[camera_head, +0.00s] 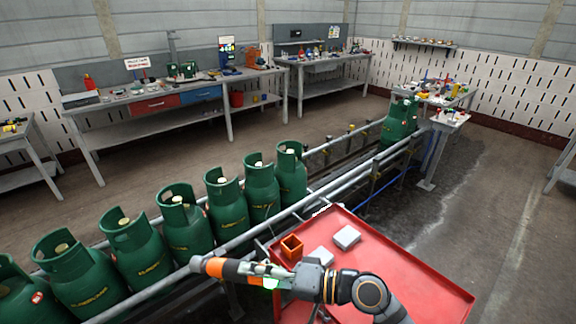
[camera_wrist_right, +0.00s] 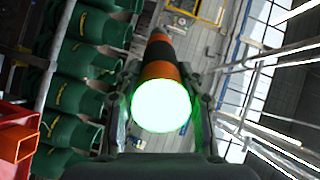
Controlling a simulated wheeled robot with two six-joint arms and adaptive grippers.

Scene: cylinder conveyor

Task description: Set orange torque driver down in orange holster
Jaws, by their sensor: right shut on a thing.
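The orange and dark torque driver (camera_head: 222,268) is held roughly level by my right gripper (camera_head: 268,276), left of the red cart and in front of the green cylinders in the head view. In the right wrist view the driver (camera_wrist_right: 158,72) sits between the two fingers, its near end a bright white disc. The orange holster (camera_head: 291,247) is an open square box on the red cart's left part, apart from the driver. An orange-red edge, perhaps the holster (camera_wrist_right: 22,145), shows at the wrist view's lower left. My left gripper is out of view.
The red cart top (camera_head: 420,285) also carries two pale grey boxes (camera_head: 346,237) beside the holster. Several green gas cylinders (camera_head: 185,222) stand in a row on the railed conveyor (camera_head: 340,180) behind it. The cart's right part is bare. Workbenches line the back wall.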

